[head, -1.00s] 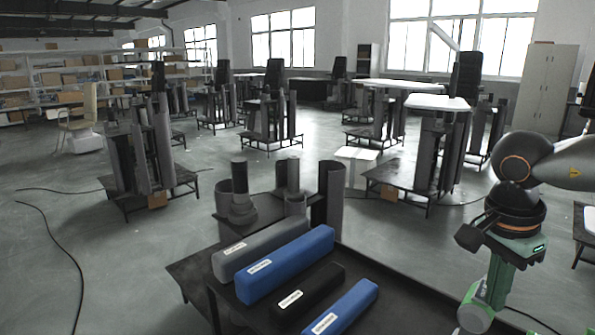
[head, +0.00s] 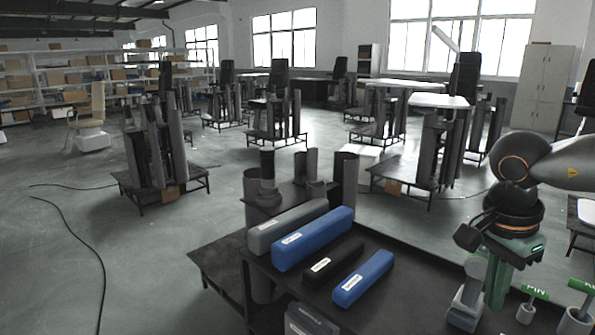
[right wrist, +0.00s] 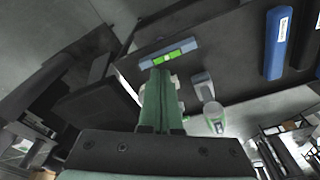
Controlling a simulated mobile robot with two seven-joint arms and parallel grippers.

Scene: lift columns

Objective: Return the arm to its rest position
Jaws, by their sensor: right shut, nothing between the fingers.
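My right arm comes in from the right in the head view. Its green right gripper (head: 497,298) hangs pointing down over the right part of the dark table (head: 405,300), beside some grey and green pieces. In the right wrist view the two green fingers (right wrist: 158,75) lie together, shut with nothing between them. My left gripper is not in view.
A grey block (head: 290,226), a blue block (head: 312,239), a black block (head: 333,261) and a shorter blue block (head: 362,278) lie on the table. Green-topped pieces (head: 535,292) (head: 583,286) stand right of the gripper.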

